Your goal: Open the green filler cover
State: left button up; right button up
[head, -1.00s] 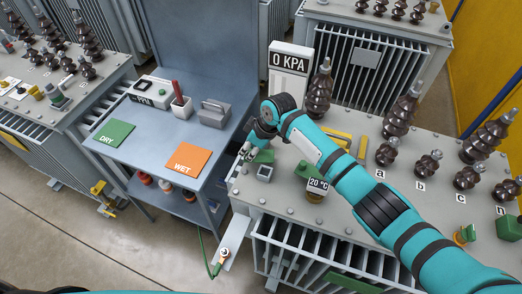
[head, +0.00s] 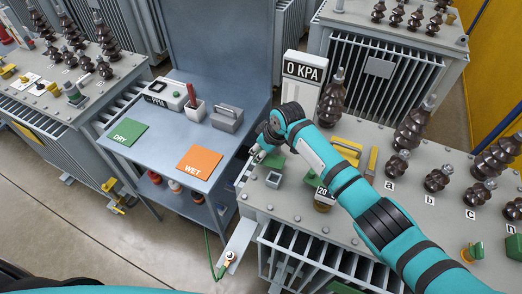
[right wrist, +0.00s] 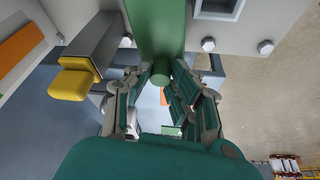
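The green filler cover (head: 273,160) is near the left edge of the transformer top, partly hidden by my right gripper. In the right wrist view it is a long green piece (right wrist: 157,28) with a round knob at its near end. My right gripper (head: 259,154) reaches it from the left edge side. In the right wrist view, its fingertips (right wrist: 162,76) sit on both sides of the knob and appear closed on it. A grey square frame (head: 274,180) stands beside the cover; it also shows in the right wrist view (right wrist: 219,8). My left gripper is out of view.
A blue bench (head: 170,130) with green DRY and orange WET mats stands left of the transformer (head: 300,225). A yellow handle (right wrist: 75,80) is close to the gripper.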

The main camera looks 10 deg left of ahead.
aim_at(272, 165)
jog(key=o, duration=0.4)
jog(key=shift+o, duration=0.2)
jog(key=v, duration=1.2)
